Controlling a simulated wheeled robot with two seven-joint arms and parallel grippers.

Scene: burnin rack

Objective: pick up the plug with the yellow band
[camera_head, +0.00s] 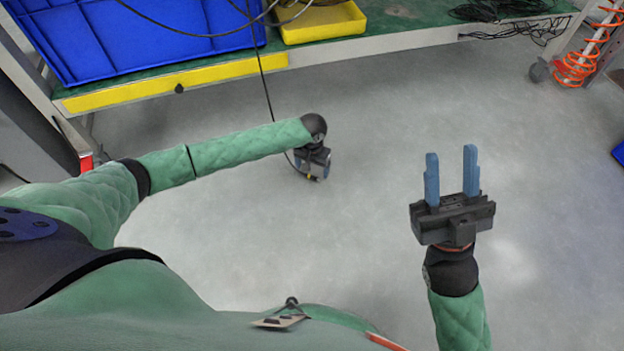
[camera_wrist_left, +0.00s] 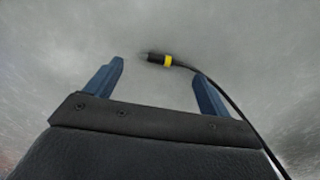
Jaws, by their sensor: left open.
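The plug with the yellow band (camera_wrist_left: 152,57) hangs on a black cable. The cable runs over the right finger's tip and down the right side. In the head view the plug (camera_head: 311,177) is a small dark piece with a yellow spot at the end of my left gripper (camera_head: 314,170). That gripper is open with nothing between its fingers. My right gripper (camera_head: 452,175) is open and empty at the right, fingers apart.
A green-topped bench (camera_head: 430,22) with a yellow front edge crosses the back. It carries a blue crate (camera_head: 150,45) and a yellow bin (camera_head: 320,22). The black cable (camera_head: 264,85) drops from the bench. A coiled orange hose (camera_head: 575,68) stands far right. The grey floor is clear.

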